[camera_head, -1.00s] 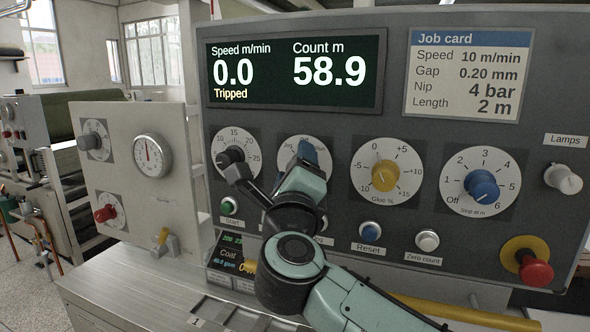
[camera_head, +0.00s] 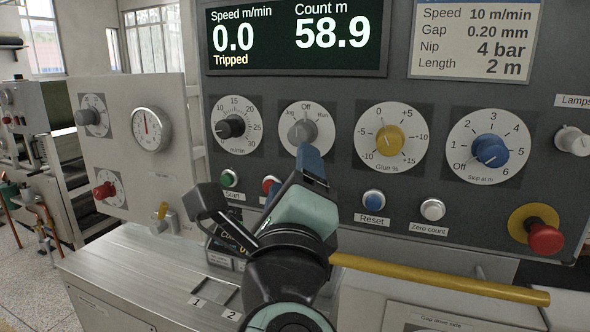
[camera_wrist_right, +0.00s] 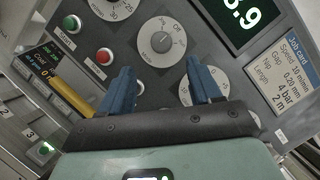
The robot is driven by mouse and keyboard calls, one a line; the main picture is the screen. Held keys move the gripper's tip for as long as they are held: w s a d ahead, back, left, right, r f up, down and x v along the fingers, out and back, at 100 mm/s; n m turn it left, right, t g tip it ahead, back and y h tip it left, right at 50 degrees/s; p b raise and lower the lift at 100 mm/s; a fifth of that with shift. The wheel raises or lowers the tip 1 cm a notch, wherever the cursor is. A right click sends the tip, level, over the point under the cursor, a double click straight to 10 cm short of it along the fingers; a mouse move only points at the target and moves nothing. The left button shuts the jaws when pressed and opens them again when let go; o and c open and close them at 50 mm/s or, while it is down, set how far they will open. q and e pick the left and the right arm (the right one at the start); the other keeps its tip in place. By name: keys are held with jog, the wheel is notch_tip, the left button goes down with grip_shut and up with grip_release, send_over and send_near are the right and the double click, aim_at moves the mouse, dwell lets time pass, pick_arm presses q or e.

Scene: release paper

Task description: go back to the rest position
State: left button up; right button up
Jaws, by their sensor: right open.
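My right gripper (camera_head: 310,160) is in front of the control panel (camera_head: 345,205), just below the grey Jog/Off/Run knob (camera_head: 302,131). In the right wrist view its two blue fingers (camera_wrist_right: 162,85) stand wide apart with nothing between them. The grey knob (camera_wrist_right: 161,42) shows beyond the fingertips, apart from them. My right wrist covers part of the lower panel and the coat display. My left gripper is not in view.
A yellow bar (camera_head: 440,278) runs across below the panel, close to my right arm. A red stop button (camera_head: 545,238) sticks out at the lower right. A side cabinet with a gauge (camera_head: 151,130) stands at the left. The display (camera_head: 290,42) reads 0.0, 58.9 and Tripped.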

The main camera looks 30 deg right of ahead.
jog(key=shift+s+a, duration=0.2)
jog(key=shift+s, duration=0.2)
